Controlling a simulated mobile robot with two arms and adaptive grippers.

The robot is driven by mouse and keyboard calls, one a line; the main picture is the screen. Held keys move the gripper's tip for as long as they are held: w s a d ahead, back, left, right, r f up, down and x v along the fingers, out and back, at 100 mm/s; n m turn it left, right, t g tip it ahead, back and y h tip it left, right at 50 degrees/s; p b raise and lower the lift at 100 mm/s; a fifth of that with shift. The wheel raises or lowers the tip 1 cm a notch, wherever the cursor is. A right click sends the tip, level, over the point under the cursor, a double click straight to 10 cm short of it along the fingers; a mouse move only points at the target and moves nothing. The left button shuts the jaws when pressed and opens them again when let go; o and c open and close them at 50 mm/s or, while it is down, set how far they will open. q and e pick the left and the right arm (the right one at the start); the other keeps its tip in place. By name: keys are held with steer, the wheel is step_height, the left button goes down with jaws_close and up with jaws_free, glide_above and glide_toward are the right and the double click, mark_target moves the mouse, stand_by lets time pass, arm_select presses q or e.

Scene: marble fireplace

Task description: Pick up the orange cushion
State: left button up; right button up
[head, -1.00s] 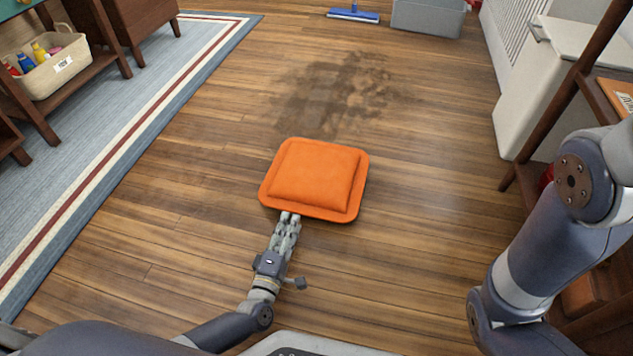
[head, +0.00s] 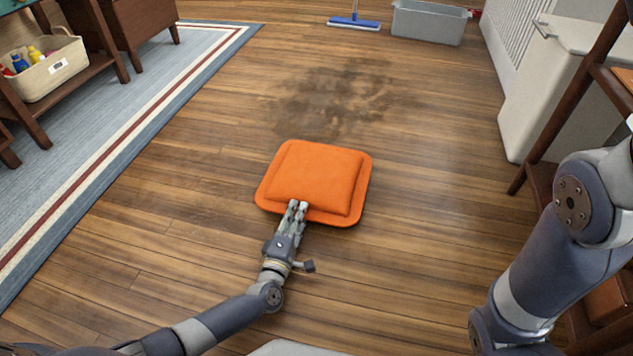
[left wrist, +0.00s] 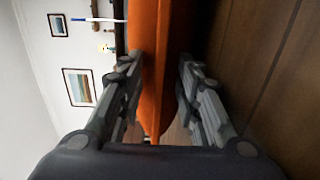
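The orange cushion (head: 315,175) is square, with a flat border around a padded middle. It is roughly level in the middle of the head view; I cannot tell for sure whether it is clear of the floor. My left gripper (head: 298,206) is at its near edge, with a finger over the border. In the left wrist view the cushion (left wrist: 155,65) stands between the two fingers, one on each face, and the left gripper (left wrist: 160,75) looks shut on it. My right arm comes in at the right; its gripper is out of view.
A dark stain (head: 335,95) marks the wooden floor (head: 430,190) beyond the cushion. A striped rug (head: 100,165) and basket (head: 48,68) are at left. A white bin (head: 555,85) stands at right.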

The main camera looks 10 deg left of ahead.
arm_select(q)
steer(key=shift+r, duration=0.1)
jaws_close()
